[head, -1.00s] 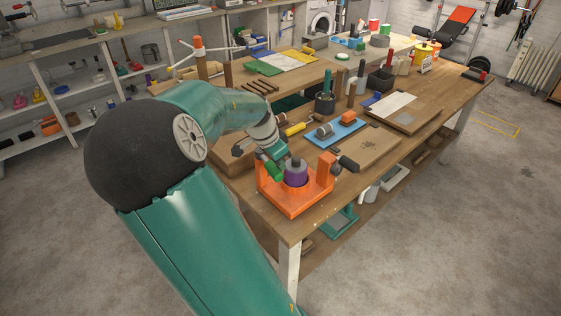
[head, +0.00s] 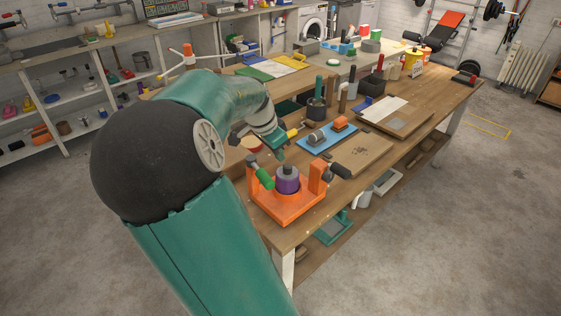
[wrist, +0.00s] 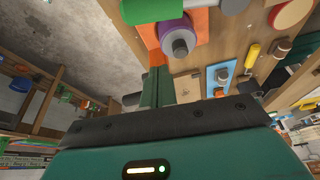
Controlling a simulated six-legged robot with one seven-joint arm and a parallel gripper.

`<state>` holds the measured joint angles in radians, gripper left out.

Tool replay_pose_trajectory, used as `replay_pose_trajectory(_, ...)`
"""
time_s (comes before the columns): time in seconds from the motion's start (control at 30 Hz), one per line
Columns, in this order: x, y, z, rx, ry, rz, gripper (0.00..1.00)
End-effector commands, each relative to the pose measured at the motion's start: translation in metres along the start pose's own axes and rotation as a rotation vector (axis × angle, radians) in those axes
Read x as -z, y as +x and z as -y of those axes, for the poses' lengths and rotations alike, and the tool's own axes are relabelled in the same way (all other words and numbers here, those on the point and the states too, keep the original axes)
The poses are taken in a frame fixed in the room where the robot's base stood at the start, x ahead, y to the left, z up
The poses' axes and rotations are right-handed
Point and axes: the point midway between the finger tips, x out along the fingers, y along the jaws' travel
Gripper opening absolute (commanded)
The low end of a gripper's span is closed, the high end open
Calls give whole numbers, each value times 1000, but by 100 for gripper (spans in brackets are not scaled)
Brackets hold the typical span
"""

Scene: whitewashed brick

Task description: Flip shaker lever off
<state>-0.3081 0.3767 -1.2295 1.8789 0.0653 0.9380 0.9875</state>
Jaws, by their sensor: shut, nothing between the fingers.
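The shaker is an orange frame (head: 290,212) at the near corner of the workbench, with a purple cylinder (head: 288,184) capped in grey between its two posts. A green handle (head: 264,177) tilts on its left post and a black handle (head: 339,170) sticks out on its right post. I cannot tell for sure which one is the lever. My gripper (head: 281,156) is shut and empty, just above and behind the cylinder, apart from both handles. In the wrist view, its green fingers (wrist: 157,72) lie together, and the green handle (wrist: 150,10) and purple cylinder (wrist: 177,33) show beyond them.
A cardboard-coloured board (head: 362,153) lies right of the shaker, with a blue tray (head: 327,137) behind it. Floor is open at the right.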

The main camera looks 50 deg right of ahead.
Motion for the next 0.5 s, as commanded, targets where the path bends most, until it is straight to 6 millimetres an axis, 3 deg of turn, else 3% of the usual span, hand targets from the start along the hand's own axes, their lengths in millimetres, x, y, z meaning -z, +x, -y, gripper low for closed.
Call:
replay_pose_trajectory(0.23, -1, -44, 2, 4, -2, 0, 0)
replay_pose_trajectory(0.5, 0, -56, 1, 0, 0, 0, 0)
